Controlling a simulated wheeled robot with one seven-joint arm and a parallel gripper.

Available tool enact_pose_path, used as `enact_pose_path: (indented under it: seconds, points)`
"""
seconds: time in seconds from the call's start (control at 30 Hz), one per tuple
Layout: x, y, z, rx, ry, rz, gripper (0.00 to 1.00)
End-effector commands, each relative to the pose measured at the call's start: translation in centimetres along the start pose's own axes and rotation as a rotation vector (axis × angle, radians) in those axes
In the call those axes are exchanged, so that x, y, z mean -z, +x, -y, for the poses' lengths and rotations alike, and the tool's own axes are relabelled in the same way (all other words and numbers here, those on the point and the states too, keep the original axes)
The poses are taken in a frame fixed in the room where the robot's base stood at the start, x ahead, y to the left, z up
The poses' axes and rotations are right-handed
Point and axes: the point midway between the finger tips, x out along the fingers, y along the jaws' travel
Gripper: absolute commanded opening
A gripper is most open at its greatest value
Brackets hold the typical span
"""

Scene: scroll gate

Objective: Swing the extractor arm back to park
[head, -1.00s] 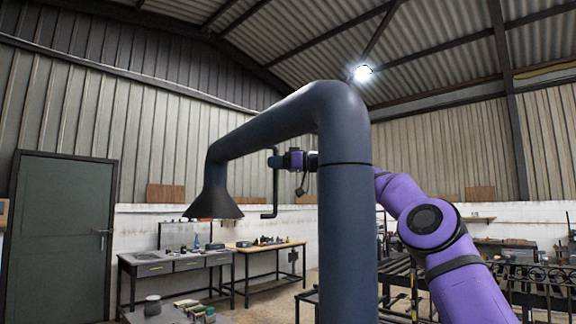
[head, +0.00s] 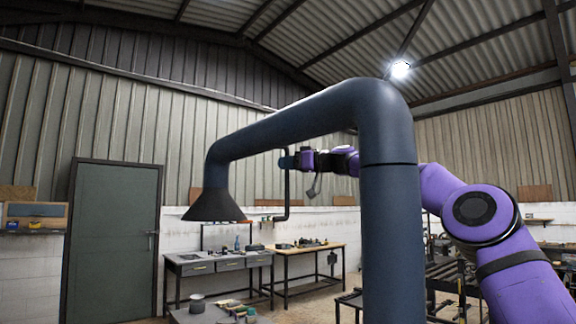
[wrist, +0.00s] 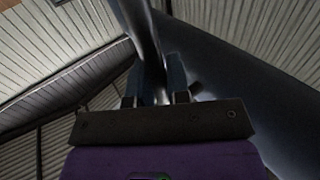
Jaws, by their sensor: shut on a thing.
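The extractor arm (head: 290,128) is a thick dark blue tube running left from the top of its upright post (head: 390,230). A dark flared hood (head: 213,206) hangs at its left end. A thin dark handle rod (head: 287,190) hangs below the tube, bent at its lower end. My gripper (head: 284,162) is shut around the upper part of this rod, behind the tube. In the wrist view, the rod (wrist: 143,35) passes between my fingers (wrist: 158,88), with the blue tube (wrist: 235,90) close at right. The fingertips are small and partly hidden in the head view.
A green door (head: 115,240) is in the back wall at left. A grey workbench (head: 215,263) and a wooden-topped table (head: 310,252) stand behind the extractor. A low table with items (head: 197,308) is at the bottom. Dark racks (head: 455,275) stand at right.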

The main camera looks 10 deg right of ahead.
Motion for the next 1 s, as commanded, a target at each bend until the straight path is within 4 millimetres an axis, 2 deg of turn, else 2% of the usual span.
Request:
enact_pose_path:
  seconds: [0.03,0.1,0.13,0.43,0.57,1.0]
  points:
    - [-0.1,0.4,0.5,0.014,0.001,0.004,0.21]
    - [-0.1,0.4,0.5,0.013,0.001,0.003,0.37]
    - [-0.1,0.4,0.5,0.012,0.001,0.003,0.41]
    - [-0.1,0.1,0.3,0.008,0.001,0.002,0.41]
    - [0.0,-0.7,0.1,0.005,0.001,0.001,0.41]
    - [0.0,-6.7,0.1,0.005,0.0,0.003,0.41]
